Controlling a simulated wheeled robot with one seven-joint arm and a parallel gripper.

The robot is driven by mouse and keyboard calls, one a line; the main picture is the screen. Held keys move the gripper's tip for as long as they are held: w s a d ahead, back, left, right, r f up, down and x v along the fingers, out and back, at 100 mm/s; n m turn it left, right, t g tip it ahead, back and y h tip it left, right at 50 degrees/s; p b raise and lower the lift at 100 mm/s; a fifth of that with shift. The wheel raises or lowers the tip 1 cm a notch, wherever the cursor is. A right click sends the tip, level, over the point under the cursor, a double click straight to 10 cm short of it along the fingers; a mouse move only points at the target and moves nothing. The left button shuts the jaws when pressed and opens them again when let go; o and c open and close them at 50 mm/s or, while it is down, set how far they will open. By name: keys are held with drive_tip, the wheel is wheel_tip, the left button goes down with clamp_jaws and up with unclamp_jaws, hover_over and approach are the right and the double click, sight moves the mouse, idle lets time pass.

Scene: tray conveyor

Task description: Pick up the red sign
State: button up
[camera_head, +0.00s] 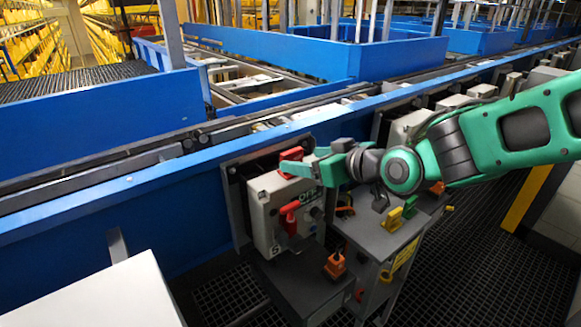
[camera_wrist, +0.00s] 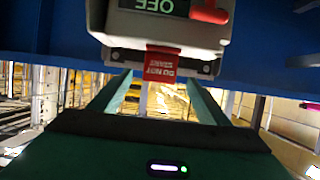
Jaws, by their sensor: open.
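The red sign (camera_head: 290,158) sits at the top edge of a grey switch box. In the wrist view, the red sign (camera_wrist: 162,65) reads "DO NOT START" upside down and hangs at the box's edge. My gripper (camera_head: 296,167) is at the top of the box, close to the sign. In the wrist view my gripper (camera_wrist: 161,80) is open, with one green finger on each side of the sign and nothing held. The gap between sign and fingertips is hard to judge.
The grey switch box (camera_head: 262,222) has a red handle (camera_head: 289,214) and is mounted on the blue conveyor side (camera_head: 160,200). A grey stand (camera_head: 385,236) with yellow, green and orange clips is close below my arm. A white surface (camera_head: 95,295) is at front left.

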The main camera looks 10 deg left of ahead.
sight(295, 156)
drive_tip(key=shift+x, duration=3.25)
drive_tip(key=shift+r, duration=0.15)
drive_tip(key=c, duration=1.2)
